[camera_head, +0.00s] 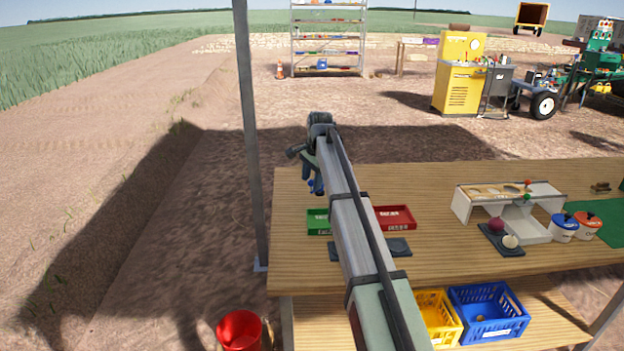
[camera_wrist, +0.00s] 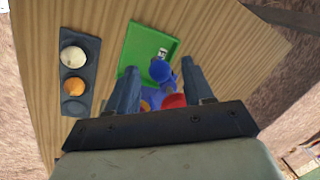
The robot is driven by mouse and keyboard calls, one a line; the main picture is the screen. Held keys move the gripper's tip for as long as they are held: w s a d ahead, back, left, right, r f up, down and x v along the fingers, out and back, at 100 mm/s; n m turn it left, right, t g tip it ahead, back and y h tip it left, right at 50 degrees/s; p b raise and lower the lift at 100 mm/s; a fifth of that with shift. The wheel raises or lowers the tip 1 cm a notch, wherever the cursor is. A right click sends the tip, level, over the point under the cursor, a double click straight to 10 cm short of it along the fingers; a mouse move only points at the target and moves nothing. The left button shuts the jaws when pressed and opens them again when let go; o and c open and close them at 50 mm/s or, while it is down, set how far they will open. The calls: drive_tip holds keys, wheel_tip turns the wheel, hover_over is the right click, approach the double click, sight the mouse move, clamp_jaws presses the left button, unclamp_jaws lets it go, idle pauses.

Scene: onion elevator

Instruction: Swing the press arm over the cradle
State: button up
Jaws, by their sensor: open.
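My gripper (camera_head: 313,186) hangs over the left part of the bench, near the green tray. In the wrist view its two fingers (camera_wrist: 160,90) are apart. A blue round-ended piece (camera_wrist: 160,70) with a red part (camera_wrist: 173,100) shows between the fingers; contact cannot be told. I cannot tell whether this piece belongs to the press arm. A white stand with a tan top (camera_head: 510,192) is at the right of the bench, with small red and green knobs. I cannot make out the press arm or cradle for certain.
The green tray (camera_wrist: 134,46) lies beside a dark holder (camera_wrist: 74,106) with a pale and an orange ball. A red tray (camera_head: 396,217) lies right of my arm. A dark pad with onions (camera_head: 501,240) and two lidded pots (camera_head: 563,229) (camera_head: 587,226) are at right. The bench middle is clear.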

clamp_jaws()
idle(0.6)
